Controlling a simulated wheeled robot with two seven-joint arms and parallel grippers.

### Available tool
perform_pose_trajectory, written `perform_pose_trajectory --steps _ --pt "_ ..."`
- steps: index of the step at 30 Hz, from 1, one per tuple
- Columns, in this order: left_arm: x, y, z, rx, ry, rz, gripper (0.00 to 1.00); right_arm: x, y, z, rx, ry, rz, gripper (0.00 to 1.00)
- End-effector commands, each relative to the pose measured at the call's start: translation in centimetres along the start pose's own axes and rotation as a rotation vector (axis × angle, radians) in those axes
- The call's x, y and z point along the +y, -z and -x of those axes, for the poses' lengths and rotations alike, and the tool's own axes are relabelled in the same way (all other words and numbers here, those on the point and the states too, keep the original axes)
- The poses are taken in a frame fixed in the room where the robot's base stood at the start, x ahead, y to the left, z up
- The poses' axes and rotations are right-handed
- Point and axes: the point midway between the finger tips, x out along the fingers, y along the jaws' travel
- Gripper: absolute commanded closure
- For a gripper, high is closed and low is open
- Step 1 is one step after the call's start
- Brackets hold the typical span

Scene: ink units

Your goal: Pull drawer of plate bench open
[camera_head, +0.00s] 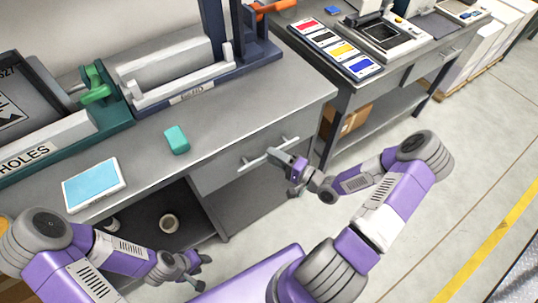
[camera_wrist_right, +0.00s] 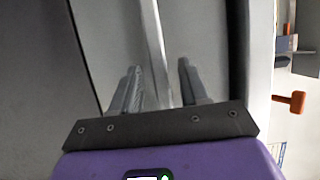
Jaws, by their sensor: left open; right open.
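The grey bench (camera_head: 235,112) at the left has a drawer (camera_head: 215,176) under its top, and the drawer front looks closed. A bar handle (camera_head: 258,157) runs across that front. My right gripper (camera_head: 292,172) is open at the right end of the handle. In the right wrist view, the handle bar (camera_wrist_right: 155,35) runs between the two open fingers (camera_wrist_right: 160,75); I cannot tell whether they touch it. My left gripper (camera_head: 196,272) is open and empty, low in front of the bench, away from the drawer.
On the bench top are a teal block (camera_head: 177,139), a blue-topped tray (camera_head: 94,185) and two machines. A second bench with colour plates (camera_head: 335,45) stands at the right. The floor (camera_head: 450,220) at the right is clear.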

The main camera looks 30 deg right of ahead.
Motion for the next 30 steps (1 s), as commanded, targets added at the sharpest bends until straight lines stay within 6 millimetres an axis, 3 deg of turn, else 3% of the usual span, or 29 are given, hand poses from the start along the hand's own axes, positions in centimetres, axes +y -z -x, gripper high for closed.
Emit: perform_pose_trajectory --steps 6,14,24,30 --pt "-0.2 0.0 -0.5 0.000 0.000 0.000 0.57 0.1 0.0 -2.0 0.000 -0.001 0.000 0.55" --pt "-0.2 0.0 -0.5 0.000 0.000 0.000 0.57 0.0 0.0 -2.3 0.001 -0.002 0.000 0.55" --pt "-0.2 0.0 -0.5 0.000 0.000 0.000 0.57 0.1 0.0 -2.2 0.001 -0.002 0.000 1.00" --pt "-0.2 0.0 -0.5 0.000 0.000 0.000 0.57 0.1 0.0 -2.2 0.001 -0.002 0.000 1.00"
